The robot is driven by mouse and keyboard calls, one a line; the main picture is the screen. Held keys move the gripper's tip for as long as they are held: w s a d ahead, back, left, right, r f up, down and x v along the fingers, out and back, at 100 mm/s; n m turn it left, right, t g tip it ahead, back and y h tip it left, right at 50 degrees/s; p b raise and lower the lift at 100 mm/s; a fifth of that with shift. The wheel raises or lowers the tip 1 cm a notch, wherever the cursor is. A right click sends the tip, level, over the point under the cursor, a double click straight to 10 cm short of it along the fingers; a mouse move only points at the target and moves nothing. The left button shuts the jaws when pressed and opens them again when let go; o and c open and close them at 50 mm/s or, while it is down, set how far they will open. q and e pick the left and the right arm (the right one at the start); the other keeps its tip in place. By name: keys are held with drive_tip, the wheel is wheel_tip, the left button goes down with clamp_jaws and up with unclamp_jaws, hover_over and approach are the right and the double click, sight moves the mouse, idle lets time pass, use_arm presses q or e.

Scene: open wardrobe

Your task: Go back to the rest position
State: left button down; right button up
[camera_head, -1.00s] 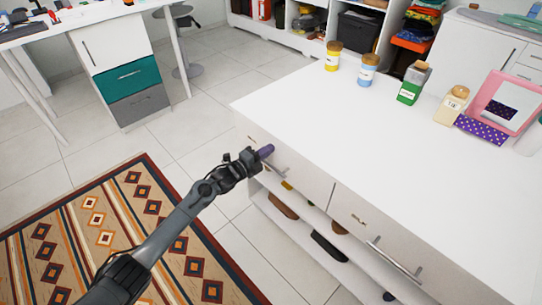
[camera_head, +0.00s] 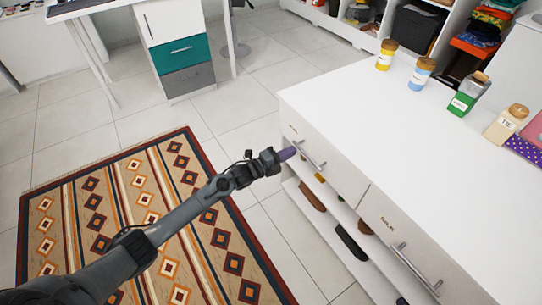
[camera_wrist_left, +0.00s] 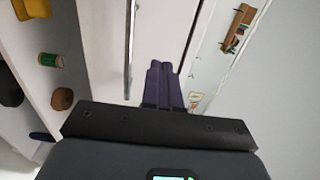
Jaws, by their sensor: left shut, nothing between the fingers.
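My left gripper (camera_head: 288,153) reaches in from the lower left in the head view. Its purple fingers are together and empty, close to the left end of the white cabinet's drawer front. In the left wrist view the shut purple fingers (camera_wrist_left: 163,84) point at the white front, beside a long metal handle (camera_wrist_left: 131,45). I cannot tell whether they touch the front. My right gripper is in neither view.
The white cabinet (camera_head: 400,130) has drawers with metal handles (camera_head: 309,156) and open shelves below. Jars (camera_head: 421,76) stand on its top. A patterned rug (camera_head: 130,215) lies on the tiled floor. A desk with a teal drawer (camera_head: 181,54) stands at the back.

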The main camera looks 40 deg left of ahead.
use_arm(q)
drive_tip(key=s+f+n+p, duration=0.1)
drive_tip(key=s+f+p, duration=0.2)
drive_tip(key=s+p, duration=0.55)
drive_tip(key=s+d+r+n+g+y+p, duration=0.25)
drive_tip(key=s+d+r+n+p, duration=0.25)
drive_tip(key=s+d, duration=0.8)
drive_tip(key=s+a+r+n+g+y+p, duration=0.1)
drive_tip(key=s+r+n+g+y, duration=0.1)
drive_tip(key=s+r+n+g, duration=0.45)
drive_tip(key=s+a+r+n+g+y+p, duration=0.2)
drive_tip(key=s+r+n+g, duration=0.2)
drive_tip(key=s+n, duration=0.6)
wheel_tip(320, 180, up, 38)
drive_tip(key=s+m+p, duration=0.1)
drive_tip(key=m+p, duration=0.1)
drive_tip(key=p, duration=3.5)
drive_tip(key=shift+s+f+p, duration=0.15)
drive_tip(key=shift+s+p, duration=0.2)
drive_tip(key=shift+d, duration=0.1)
